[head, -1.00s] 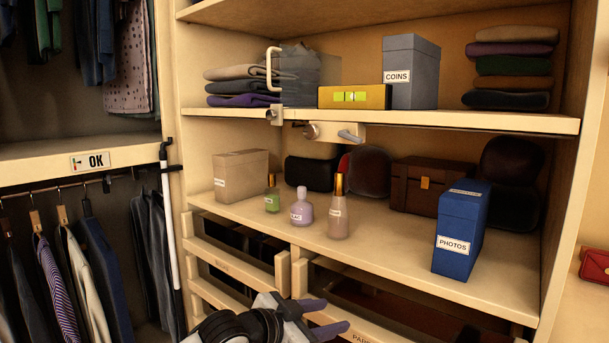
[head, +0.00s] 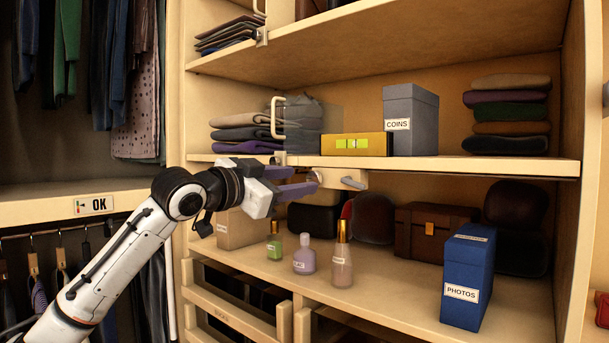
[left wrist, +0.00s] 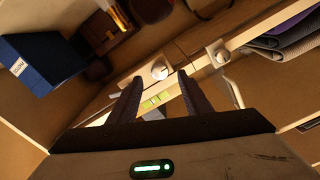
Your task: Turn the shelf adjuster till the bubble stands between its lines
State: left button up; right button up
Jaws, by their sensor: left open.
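The yellow spirit level (head: 378,145) with a green vial (head: 350,143) lies on the upper shelf (head: 440,166). The bubble's place against the lines is too small to tell. The shelf adjuster, a round metal knob (left wrist: 159,70) on a pale block (head: 332,177), is on that shelf's front edge. A grey lever (head: 352,182) sits to its right in the head view. My left gripper (head: 312,181) is open before the knob, mostly covering it in the head view. In the left wrist view the knob shows between and just beyond the fingertips (left wrist: 158,78); contact is unclear.
On the upper shelf, a grey COINS box (head: 411,120) stands beside the level, with folded clothes (head: 245,132) at left. Below are bottles (head: 341,262), a beige box (head: 240,228) and a blue PHOTOS box (head: 466,275). A metal bracket (left wrist: 218,54) is near the knob.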

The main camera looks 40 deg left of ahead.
aim_at(312, 178)
pick_arm(q)
jog(key=shift+w+d, duration=0.15)
jog(key=shift+w, duration=1.65)
pick_arm(e)
jog(key=shift+w+r, duration=0.2)
jog(key=shift+w, duration=0.1)
jog(key=shift+a, duration=0.1)
